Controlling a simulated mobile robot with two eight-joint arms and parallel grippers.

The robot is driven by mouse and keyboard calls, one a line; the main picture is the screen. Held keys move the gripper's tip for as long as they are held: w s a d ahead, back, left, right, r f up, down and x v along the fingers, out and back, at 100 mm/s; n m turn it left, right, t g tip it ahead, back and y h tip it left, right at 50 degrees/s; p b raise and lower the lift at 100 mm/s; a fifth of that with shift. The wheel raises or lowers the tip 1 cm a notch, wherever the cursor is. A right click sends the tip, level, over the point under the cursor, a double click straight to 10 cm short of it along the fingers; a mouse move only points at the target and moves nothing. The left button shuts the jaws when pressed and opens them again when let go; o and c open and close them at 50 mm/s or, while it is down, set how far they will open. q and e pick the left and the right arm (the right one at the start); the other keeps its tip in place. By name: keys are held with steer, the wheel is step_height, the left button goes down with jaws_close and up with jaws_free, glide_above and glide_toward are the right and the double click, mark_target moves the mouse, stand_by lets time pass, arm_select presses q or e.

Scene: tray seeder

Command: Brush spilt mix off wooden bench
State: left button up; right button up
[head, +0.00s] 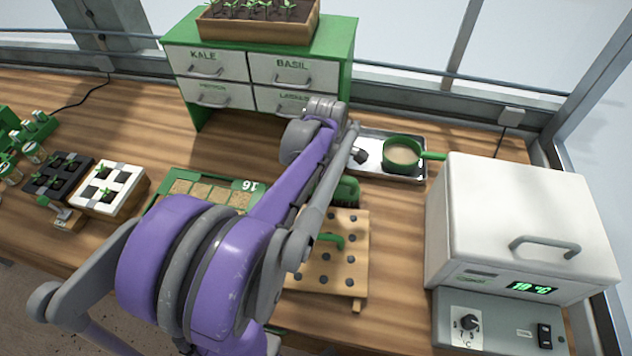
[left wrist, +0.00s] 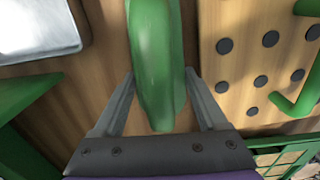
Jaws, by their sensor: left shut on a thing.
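A green brush (head: 347,190) with dark bristles shows on the wooden bench (head: 400,215), partly hidden behind my left arm in the head view. In the left wrist view the long green brush (left wrist: 155,50) lies between the two fingers of my left gripper (left wrist: 158,88), which is shut on it. In the head view my left arm covers the left gripper. I cannot make out any spilt mix on the visible bench. My right gripper is in neither view.
A metal tray (head: 370,165) with a green-handled pot (head: 402,153) stands behind; a pegged board (head: 350,275) lies beside the brush. A green seed tray (head: 165,180) is left of it, and a white heater box (head: 520,215) stands right. A drawer cabinet (head: 340,50) stands behind.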

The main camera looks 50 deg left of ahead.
mark_target(350, 189)
arm_select(q)
steer(key=shift+w+d+f, duration=0.15)
steer(key=shift+w+d, duration=0.9)
steer(key=shift+d, duration=0.25)
steer(key=shift+w+d+f, duration=0.15)
steer(key=shift+w+d, duration=0.85)
steer(key=shift+d, duration=0.25)
steer(key=shift+w+d, duration=0.3)
steer(key=shift+d, duration=0.05)
steer(key=shift+c, duration=0.6)
steer(key=shift+w+d, duration=1.2)
steer(key=shift+d, duration=0.15)
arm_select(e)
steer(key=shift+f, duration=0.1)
arm_select(q)
step_height(350, 189, up, 6)
steer(key=p, duration=0.3)
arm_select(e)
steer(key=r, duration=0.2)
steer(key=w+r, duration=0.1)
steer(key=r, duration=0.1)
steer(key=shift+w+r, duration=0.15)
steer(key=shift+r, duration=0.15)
arm_select(q)
steer(key=shift+a+r+p, duration=0.1)
steer(key=shift+r+p, duration=0.1)
steer(key=shift+p, duration=0.1)
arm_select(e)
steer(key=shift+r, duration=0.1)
